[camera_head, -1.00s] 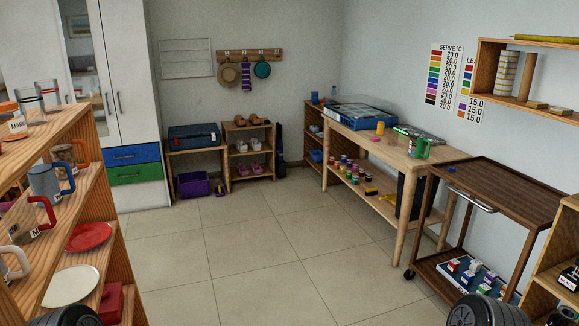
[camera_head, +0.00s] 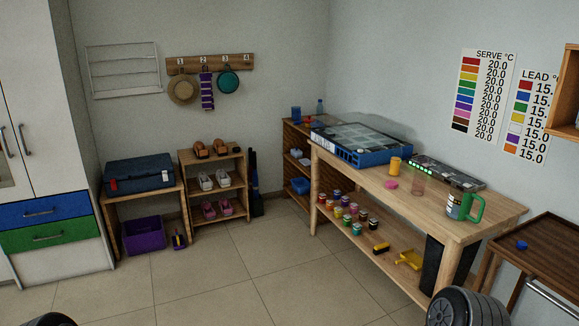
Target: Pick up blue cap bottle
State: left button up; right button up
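A small clear bluish bottle (camera_head: 320,107) stands upright on top of the low wooden shelf in the far corner, behind the workbench. Its cap looks blue, but it is too small to be sure. A blue cup (camera_head: 296,113) stands to its left on the same shelf top. Neither of my grippers is in view. Only dark rounded parts of my own arms show at the bottom edge, far from the bottle.
The wooden workbench (camera_head: 482,214) stands at right, with a blue-framed case (camera_head: 366,155), a green-handled mug (camera_head: 463,207) and several paint jars below. A dark cart (camera_head: 550,250) is at front right. The tiled floor (camera_head: 225,275) is clear in the middle.

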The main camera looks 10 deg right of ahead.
aim_at(396, 152)
jog(key=i+j+z, duration=0.15)
jog(key=i+z, duration=0.35)
jog(key=i+j+z, duration=1.3)
jog(key=j+z, duration=0.15)
jog(key=i+j+z, duration=0.2)
jog(key=j+z, duration=0.3)
jog(key=j, duration=0.3)
